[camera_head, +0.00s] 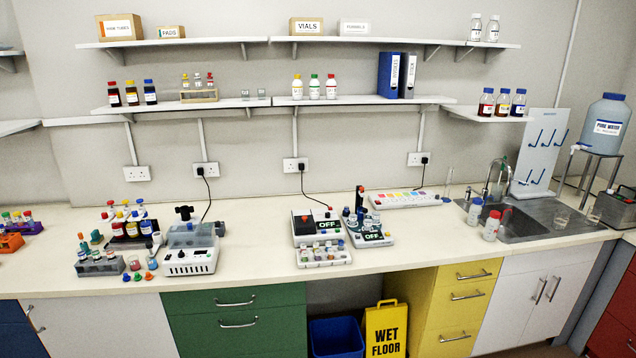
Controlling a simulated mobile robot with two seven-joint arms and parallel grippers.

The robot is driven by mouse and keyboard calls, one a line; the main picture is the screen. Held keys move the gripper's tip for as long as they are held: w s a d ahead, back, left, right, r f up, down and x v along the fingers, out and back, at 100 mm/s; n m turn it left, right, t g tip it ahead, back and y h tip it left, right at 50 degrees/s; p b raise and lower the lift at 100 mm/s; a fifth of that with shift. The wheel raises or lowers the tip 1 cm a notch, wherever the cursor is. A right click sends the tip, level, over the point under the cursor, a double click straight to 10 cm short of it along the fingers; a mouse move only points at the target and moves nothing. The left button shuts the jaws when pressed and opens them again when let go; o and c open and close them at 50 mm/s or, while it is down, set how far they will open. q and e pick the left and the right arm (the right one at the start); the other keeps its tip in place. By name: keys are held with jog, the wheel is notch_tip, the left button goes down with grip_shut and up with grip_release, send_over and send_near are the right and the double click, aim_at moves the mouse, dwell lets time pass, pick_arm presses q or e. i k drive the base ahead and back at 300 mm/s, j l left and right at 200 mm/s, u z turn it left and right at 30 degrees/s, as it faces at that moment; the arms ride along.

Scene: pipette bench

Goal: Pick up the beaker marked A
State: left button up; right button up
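I cannot read a mark A on any vessel at this size. A small clear beaker with pinkish contents (134,263) stands on the bench at the left, right of a grey vial rack. A clear glass beaker (561,221) is at the sink on the right, and another clear vessel (593,215) is close to it. A tall clear cylinder (448,182) stands on the bench left of the tap. Neither of my grippers shows in the head view.
Bottles with red and blue caps (491,226) stand left of the sink (530,222). A yellow wet-floor sign (385,330) stands below the bench.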

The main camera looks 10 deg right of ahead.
aim_at(594, 217)
jog(key=l, duration=7)
jog(key=k+l, duration=0.15)
jog(key=l, duration=0.85)
jog(key=k, duration=0.05)
